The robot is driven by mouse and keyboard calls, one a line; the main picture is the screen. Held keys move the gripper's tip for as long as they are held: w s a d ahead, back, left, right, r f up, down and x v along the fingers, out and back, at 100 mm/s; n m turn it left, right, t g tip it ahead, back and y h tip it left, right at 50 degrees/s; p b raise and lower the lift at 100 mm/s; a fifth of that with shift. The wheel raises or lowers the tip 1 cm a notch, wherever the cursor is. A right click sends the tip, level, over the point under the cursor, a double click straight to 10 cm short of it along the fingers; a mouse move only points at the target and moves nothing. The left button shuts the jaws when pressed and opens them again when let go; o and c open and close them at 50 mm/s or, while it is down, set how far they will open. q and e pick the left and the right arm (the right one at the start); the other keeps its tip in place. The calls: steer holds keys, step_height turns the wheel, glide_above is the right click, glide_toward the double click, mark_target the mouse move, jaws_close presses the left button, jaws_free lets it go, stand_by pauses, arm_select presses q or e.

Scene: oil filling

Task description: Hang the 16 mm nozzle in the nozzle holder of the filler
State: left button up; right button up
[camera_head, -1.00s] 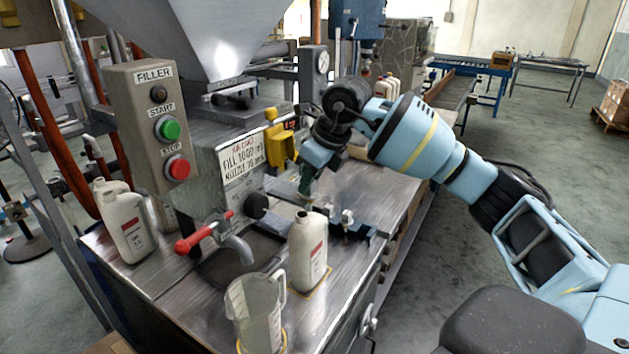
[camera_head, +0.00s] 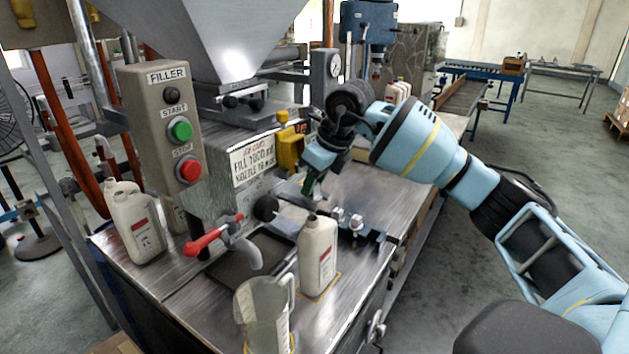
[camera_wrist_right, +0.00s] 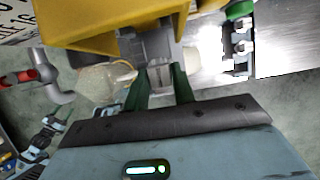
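My right gripper (camera_head: 312,190) hangs over the filler table, in front of the yellow unit (camera_head: 290,149) and behind the nozzle holder (camera_head: 378,236). In the right wrist view its green fingers (camera_wrist_right: 160,88) are closed on a small grey metal piece (camera_wrist_right: 160,74), seemingly the nozzle; no size mark is readable. The nozzle holder is a dark rack beside the white bottle, with two shiny metal parts showing on it. The rack also shows at the upper right of the wrist view (camera_wrist_right: 241,48). The filler's sign (camera_head: 252,158) names a 16 mm nozzle.
The filler's spout (camera_head: 247,252) with its red lever (camera_head: 205,240) is left of the bottle (camera_head: 318,255). A clear jug (camera_head: 264,315) stands at the front edge. More white bottles (camera_head: 138,225) are at the left. The table right of the rack is clear.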

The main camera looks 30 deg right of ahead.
steer(key=o, duration=0.5)
steer(key=shift+c, duration=0.2)
steer(key=v, duration=0.7)
steer(key=shift+s+r, duration=0.15)
steer(key=shift+r, duration=0.2)
